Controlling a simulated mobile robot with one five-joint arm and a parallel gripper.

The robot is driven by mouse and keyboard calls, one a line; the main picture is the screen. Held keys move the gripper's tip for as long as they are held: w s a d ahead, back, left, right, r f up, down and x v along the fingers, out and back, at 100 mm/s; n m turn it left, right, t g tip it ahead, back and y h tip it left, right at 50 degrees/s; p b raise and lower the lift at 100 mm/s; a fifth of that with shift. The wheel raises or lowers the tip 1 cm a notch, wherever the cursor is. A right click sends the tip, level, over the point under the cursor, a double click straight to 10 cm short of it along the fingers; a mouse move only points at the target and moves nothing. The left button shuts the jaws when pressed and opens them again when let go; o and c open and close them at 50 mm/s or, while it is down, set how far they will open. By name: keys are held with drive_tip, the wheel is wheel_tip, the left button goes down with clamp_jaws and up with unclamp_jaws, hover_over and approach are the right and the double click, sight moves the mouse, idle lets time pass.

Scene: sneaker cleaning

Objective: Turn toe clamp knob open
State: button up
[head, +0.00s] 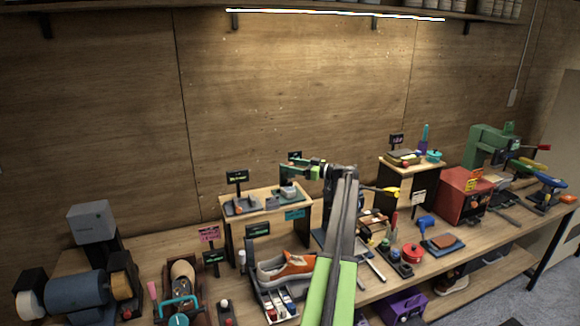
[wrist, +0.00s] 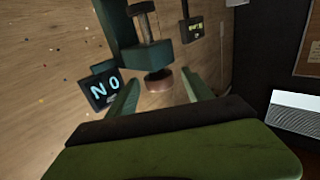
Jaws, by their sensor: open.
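In the wrist view, a dark green clamp-like fixture (wrist: 150,55) stands ahead, with a threaded-looking post on top. Below it hangs a short dark round piece with a reddish-brown lower part (wrist: 158,81); I cannot tell for sure whether this is the toe clamp knob. My gripper (wrist: 161,77) is open, its two green fingers apart to the left and right of that piece in the picture. No contact shows. In the head view, my gripper (head: 291,167) is small, reaching left from my arm above the bench, and the clamp cannot be made out there.
A sign reading "NO" (wrist: 104,88) is left of the fixture, and another dark sign (wrist: 193,29) is right.

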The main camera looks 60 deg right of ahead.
drive_tip(key=s+d, duration=0.2)
drive_tip(key=s, duration=1.4)
drive_tip(key=shift+d, duration=0.35)
drive_tip(key=shift+s, duration=0.1)
